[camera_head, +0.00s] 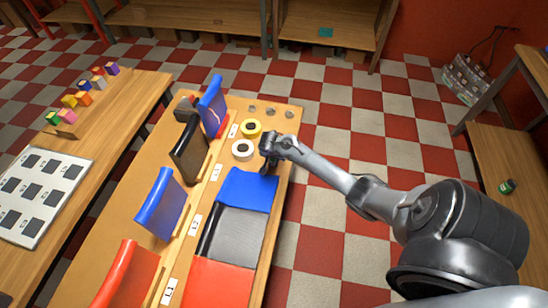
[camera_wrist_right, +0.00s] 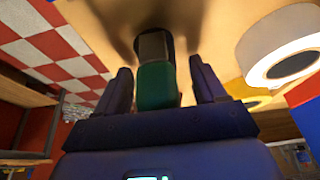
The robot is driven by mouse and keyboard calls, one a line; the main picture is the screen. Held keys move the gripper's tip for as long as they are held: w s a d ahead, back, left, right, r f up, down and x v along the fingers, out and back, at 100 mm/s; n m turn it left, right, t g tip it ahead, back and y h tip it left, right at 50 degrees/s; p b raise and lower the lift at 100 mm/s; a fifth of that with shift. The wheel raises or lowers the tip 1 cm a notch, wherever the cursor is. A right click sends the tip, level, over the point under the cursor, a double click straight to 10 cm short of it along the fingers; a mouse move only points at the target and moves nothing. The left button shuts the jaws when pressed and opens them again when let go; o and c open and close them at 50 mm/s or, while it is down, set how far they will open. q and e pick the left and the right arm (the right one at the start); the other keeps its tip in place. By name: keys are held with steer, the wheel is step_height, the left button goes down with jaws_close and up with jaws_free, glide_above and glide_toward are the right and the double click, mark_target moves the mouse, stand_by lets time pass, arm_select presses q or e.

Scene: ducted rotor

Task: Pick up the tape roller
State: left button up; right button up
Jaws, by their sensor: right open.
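A green and dark grey object (camera_wrist_right: 156,84), likely the tape roller, stands out from the tan table surface between the fingers of my right gripper (camera_wrist_right: 163,88) in the right wrist view. The fingers are apart on either side of it, and small gaps show. In the head view my right gripper (camera_head: 267,168) is low over the table's right side, just above the blue panel, and mostly hides the object. My left gripper is not in view.
Blue (camera_head: 247,190), grey (camera_head: 236,235) and red (camera_head: 217,284) panels lie in front. Upright coloured panels line the table's left side.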

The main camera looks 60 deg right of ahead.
steer(key=c, duration=1.2)
steer(key=shift+r, duration=0.1)
steer(key=shift+c, duration=0.2)
steer(key=shift+r, duration=0.4)
step_height(320, 180, up, 4)
steer(key=shift+s+f, duration=0.15)
steer(key=shift+f, duration=0.1)
steer(key=s+d+r, duration=0.2)
steer(key=s+r, duration=0.4)
steer(key=s, duration=0.5)
steer(key=shift+d+r+p, duration=0.3)
steer(key=shift+d+p, duration=0.1)
steer(key=shift+p, duration=0.05)
